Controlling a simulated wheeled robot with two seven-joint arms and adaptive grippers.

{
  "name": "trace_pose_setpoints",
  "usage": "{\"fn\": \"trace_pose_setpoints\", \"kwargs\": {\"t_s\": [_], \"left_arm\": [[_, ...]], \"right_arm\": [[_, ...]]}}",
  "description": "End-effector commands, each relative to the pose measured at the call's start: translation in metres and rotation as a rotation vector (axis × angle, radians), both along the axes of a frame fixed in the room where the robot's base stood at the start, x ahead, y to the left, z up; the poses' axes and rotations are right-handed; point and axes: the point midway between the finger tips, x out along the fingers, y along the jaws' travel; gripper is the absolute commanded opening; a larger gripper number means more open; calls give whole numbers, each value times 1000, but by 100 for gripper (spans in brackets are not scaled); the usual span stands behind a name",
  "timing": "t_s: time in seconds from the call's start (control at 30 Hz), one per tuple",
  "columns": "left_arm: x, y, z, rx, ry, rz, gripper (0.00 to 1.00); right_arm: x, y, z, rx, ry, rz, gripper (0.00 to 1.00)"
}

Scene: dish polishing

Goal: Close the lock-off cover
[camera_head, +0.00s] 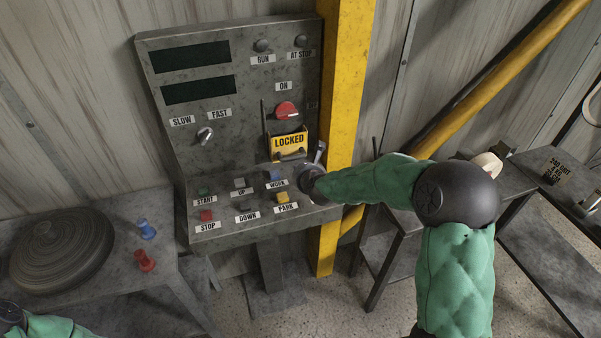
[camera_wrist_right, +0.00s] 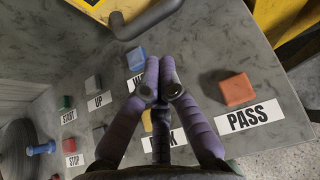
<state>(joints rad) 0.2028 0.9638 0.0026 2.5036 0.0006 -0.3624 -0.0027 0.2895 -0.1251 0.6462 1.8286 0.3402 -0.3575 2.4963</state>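The lock-off cover is a yellow plate marked LOCKED (camera_head: 290,141) on the console's upright panel. It sits below the red switch (camera_head: 286,109), which is uncovered. A dark handle (camera_head: 291,156) is at the cover's lower edge; a dark curved bar (camera_wrist_right: 145,20) also shows at the top of the right wrist view, near a yellow edge. My right gripper reaches over the sloping button deck, just below the cover. In the right wrist view its purple fingers (camera_wrist_right: 162,88) meet at the tips with nothing visible between them. The handle appears apart from the fingertips. My left gripper is out of view.
The button deck carries START, UP, STOP, DOWN, WORK and PARK buttons. An orange PASS button (camera_wrist_right: 237,89) lies right of the fingers. A yellow post (camera_head: 343,130) stands close beside the console. A left table (camera_head: 160,188) holds a round grey disc (camera_head: 62,255) and two small pegs.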

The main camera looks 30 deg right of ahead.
Motion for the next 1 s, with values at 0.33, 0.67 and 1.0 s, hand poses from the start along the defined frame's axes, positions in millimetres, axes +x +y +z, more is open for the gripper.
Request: {"fn": "trace_pose_setpoints", "kwargs": {"t_s": [0.33,0.67,1.0], "left_arm": [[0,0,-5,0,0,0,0],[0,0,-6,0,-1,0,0],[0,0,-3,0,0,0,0]], "right_arm": [[37,-9,-24,-1,1,1,0],[48,-12,-30,-1,-1,1,0],[48,-12,-24,-2,-2,0,0]]}}
